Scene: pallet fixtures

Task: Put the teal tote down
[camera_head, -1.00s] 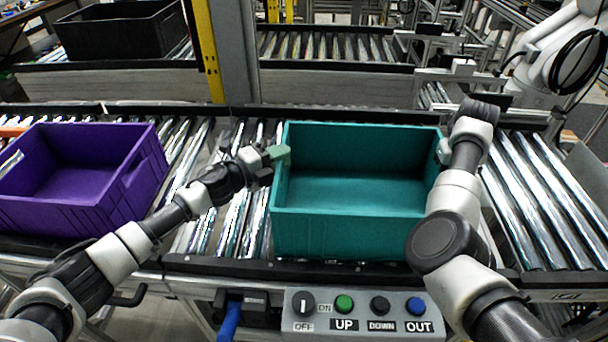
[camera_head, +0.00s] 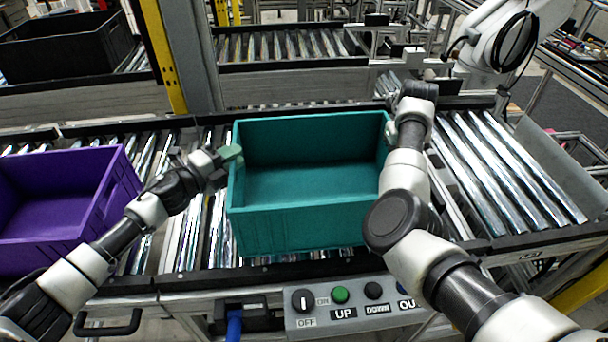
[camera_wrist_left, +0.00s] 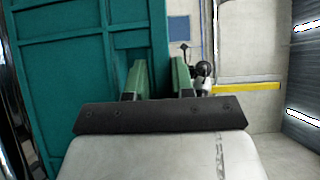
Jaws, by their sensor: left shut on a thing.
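The teal tote (camera_head: 300,225) is an empty open box at the middle of the head view, over the roller conveyor (camera_head: 500,170). Whether its base touches the rollers I cannot tell. My left gripper (camera_head: 232,156) is shut on the tote's left wall near the rim. In the left wrist view its two green fingers (camera_wrist_left: 160,78) straddle the edge of the teal wall (camera_wrist_left: 80,75). My right arm reaches to the tote's right wall, but its fingers (camera_head: 391,130) are mostly hidden behind the wrist, so their state is unclear.
A purple tote (camera_head: 55,205) stands on the rollers to the left. A black tote (camera_head: 65,45) is on the rear conveyor. A yellow-edged post (camera_head: 165,55) rises behind. A control box (camera_head: 350,307) with buttons is at the front. Rollers right of the teal tote are clear.

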